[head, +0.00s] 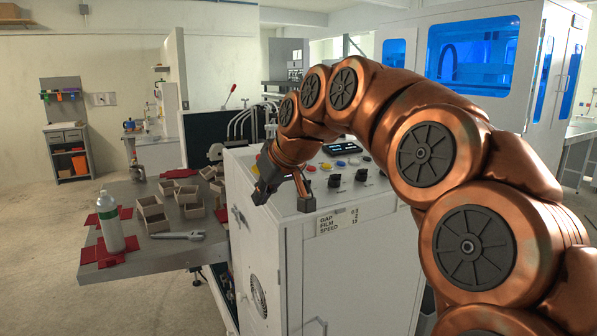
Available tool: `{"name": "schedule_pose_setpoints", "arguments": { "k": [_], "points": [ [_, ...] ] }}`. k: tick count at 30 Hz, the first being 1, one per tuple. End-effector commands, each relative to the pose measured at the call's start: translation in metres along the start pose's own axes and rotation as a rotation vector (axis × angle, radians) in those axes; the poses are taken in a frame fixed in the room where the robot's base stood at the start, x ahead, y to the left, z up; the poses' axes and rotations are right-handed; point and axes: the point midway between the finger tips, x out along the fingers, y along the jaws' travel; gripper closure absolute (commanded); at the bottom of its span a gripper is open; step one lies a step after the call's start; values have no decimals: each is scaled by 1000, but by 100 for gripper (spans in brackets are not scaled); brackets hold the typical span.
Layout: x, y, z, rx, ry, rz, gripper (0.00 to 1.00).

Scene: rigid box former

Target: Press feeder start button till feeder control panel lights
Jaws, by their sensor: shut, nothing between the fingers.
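The feeder control panel is the sloped top of a white cabinet (330,245) in the middle of the head view. It carries a row of coloured round buttons (340,163), dark knobs (334,180) and a dark display with small lit text (338,147). I cannot tell which button is feeder start or whether its light is on. My copper arm reaches in from the right over the panel. My wrist hides part of the panel's left side, and contact with any button cannot be made out.
A white machine with blue windows (473,50) stands behind right. Floor at far left is clear.

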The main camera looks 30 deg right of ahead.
Motion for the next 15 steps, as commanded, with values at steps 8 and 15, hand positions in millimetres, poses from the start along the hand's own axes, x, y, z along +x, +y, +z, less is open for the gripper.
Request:
{"name": "schedule_pose_setpoints", "arguments": {
  "k": [8,15],
  "points": [
    [-37,107,-64,53,227,106,100],
    [-63,158,-80,79,319,171,100]
  ]
}}
